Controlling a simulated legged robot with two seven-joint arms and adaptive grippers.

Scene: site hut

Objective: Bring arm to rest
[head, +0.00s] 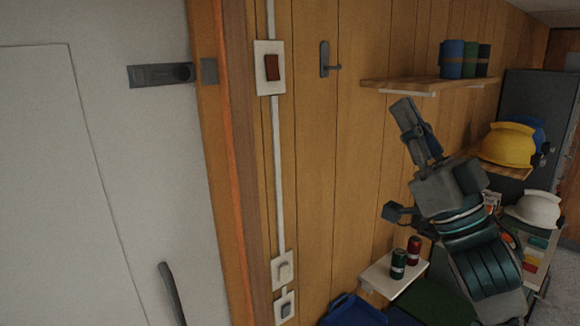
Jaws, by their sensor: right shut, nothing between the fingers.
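My right gripper (410,118) is at the right of the head view, with its arm coming up from the lower right. Its fingers point up and are shut with nothing between them. It is in front of the wood-panelled wall, below the left part of the upper shelf in the picture. I cannot tell how far it is from the wall. My left gripper is not in view.
A pale door (90,190) fills the left. Beside its frame are a red switch (272,67) and a wall hook (325,60). The upper shelf (415,84) holds several cans. A yellow helmet (508,146), white helmet (535,209) and small shelf (382,277) with two cans are near my arm.

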